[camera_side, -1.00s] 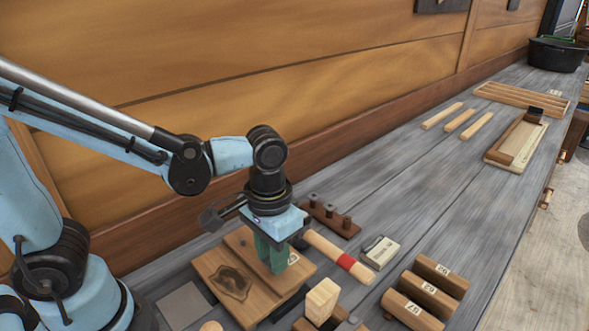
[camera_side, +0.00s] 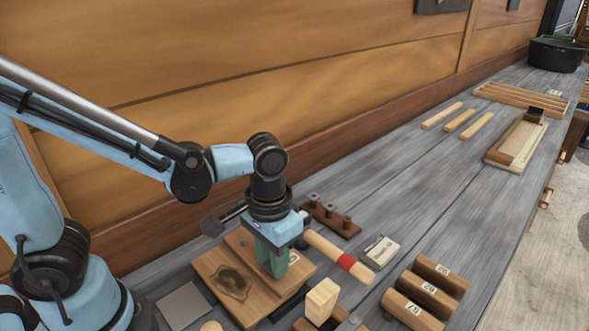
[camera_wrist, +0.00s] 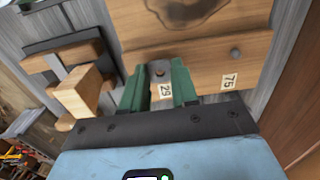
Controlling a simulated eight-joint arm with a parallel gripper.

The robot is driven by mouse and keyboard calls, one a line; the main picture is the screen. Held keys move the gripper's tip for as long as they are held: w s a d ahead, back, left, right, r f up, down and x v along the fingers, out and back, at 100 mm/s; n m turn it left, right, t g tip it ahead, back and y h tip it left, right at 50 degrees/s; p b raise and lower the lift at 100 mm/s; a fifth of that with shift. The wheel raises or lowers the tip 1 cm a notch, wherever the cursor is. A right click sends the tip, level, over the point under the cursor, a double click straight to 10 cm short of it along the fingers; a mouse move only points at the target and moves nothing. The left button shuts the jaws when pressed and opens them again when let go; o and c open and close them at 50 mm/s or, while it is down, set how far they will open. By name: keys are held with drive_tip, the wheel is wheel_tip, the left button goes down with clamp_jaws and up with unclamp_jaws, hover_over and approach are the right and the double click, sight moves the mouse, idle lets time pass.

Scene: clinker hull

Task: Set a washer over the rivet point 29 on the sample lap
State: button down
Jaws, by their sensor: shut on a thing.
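The sample lap (camera_side: 208,265) is a wooden block of overlapping planks with a dark knot. It also fills the top of the wrist view (camera_wrist: 210,62). My gripper (camera_side: 275,274), with green fingers, points down over its right part. In the wrist view my gripper (camera_wrist: 160,76) straddles the label 29 (camera_wrist: 165,90). A small brown round thing shows between the fingertips, where the washer (camera_wrist: 160,70) and rivet point 29 are. They blend together, so I cannot tell whether the washer is around the point or above it. The gripper is shut on the washer.
Another rivet point (camera_wrist: 235,52) stands by the label 75 (camera_wrist: 229,81). A dark rack with pegs (camera_side: 332,218) is behind. A pale wooden block (camera_side: 322,299) stands in front.

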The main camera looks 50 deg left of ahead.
drive_tip(key=shift+f, duration=0.35)
idle(0.3)
drive_tip(key=c, duration=0.8)
unclamp_jaws()
drive_tip(key=shift+r, duration=4)
